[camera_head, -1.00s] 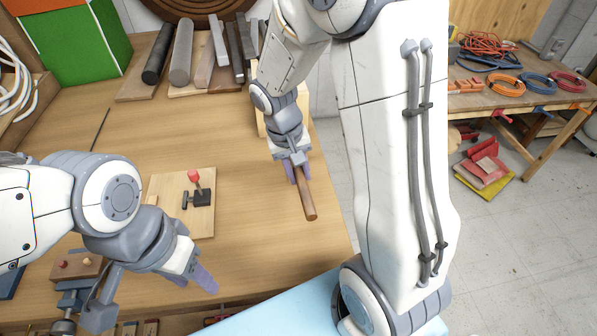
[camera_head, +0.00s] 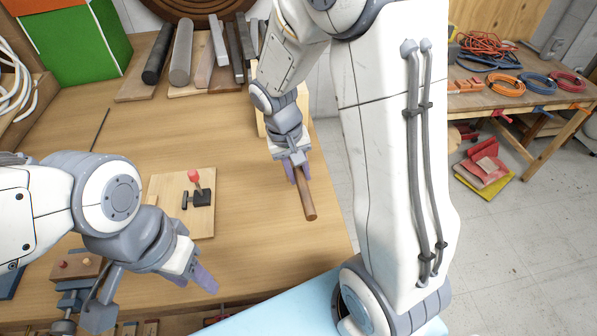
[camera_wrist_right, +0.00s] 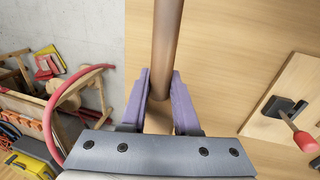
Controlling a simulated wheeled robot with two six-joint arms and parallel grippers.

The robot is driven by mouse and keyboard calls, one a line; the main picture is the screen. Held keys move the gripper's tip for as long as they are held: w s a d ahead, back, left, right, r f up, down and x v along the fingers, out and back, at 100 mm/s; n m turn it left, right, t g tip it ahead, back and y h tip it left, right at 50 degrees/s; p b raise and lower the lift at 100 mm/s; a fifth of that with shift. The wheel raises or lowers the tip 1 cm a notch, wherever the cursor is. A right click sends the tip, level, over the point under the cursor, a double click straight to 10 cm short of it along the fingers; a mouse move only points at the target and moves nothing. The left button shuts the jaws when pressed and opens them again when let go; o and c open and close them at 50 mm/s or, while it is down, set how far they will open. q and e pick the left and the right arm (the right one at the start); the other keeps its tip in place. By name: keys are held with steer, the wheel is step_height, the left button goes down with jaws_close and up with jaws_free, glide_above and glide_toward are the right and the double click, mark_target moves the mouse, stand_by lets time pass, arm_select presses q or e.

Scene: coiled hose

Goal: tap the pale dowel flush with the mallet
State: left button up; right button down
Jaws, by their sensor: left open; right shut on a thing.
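My right gripper (camera_head: 298,172) is shut on a brown wooden rod (camera_head: 308,200), which looks like the mallet's handle. No mallet head is visible. In the right wrist view the rod (camera_wrist_right: 166,50) runs up between the purple fingers (camera_wrist_right: 159,100) and out at the top edge. My left gripper (camera_head: 203,277) is open and empty over the front of the bench. A small wooden block (camera_head: 78,266) with a reddish peg top sits at the lower left, partly hidden by my left arm. I cannot make out the pale dowel for certain.
A board with a red-knobbed clamp (camera_head: 197,192) lies mid-bench (camera_head: 130,130). Several bars and rods (camera_head: 182,52) lie at the back, beside a green box (camera_head: 85,45). The bench's right edge is near the held rod. Clear surface lies left of the rod.

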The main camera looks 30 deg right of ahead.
mark_target(299, 170)
steer(key=shift+r, duration=0.1)
stand_by(0.3)
step_height(299, 170, up, 9)
steer(key=p, duration=0.8)
stand_by(1.7)
